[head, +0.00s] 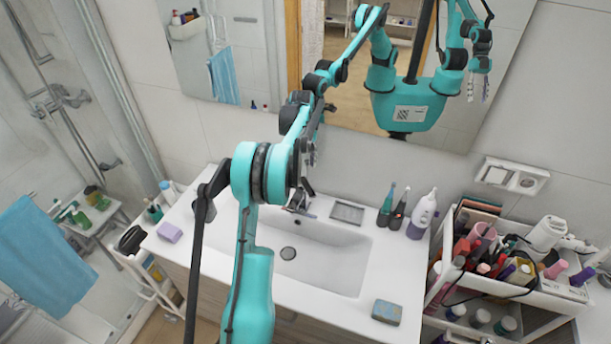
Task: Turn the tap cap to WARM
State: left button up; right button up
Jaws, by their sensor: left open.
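The chrome tap (299,203) stands at the back edge of the white sink, in the middle of the head view. Its upper part, where the cap would be, is largely hidden behind my left arm and gripper, so I cannot read any WARM mark. My left gripper (309,158) is open, just above the tap and close to it. I cannot tell whether its fingers touch the cap. My right gripper is not directly in view; the mirror reflects my other arm at the upper right.
The mirror (250,108) hangs behind the tap. A sponge (386,312) lies front right, a purple soap (169,232) left. A crowded cosmetics cart (510,285) stands right.

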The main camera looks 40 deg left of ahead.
aim_at(302, 178)
pick_arm(q)
notch_tip(302, 178, down, 7)
jog(key=shift+f, duration=0.2)
jog(key=shift+c, duration=0.2)
grip_shut()
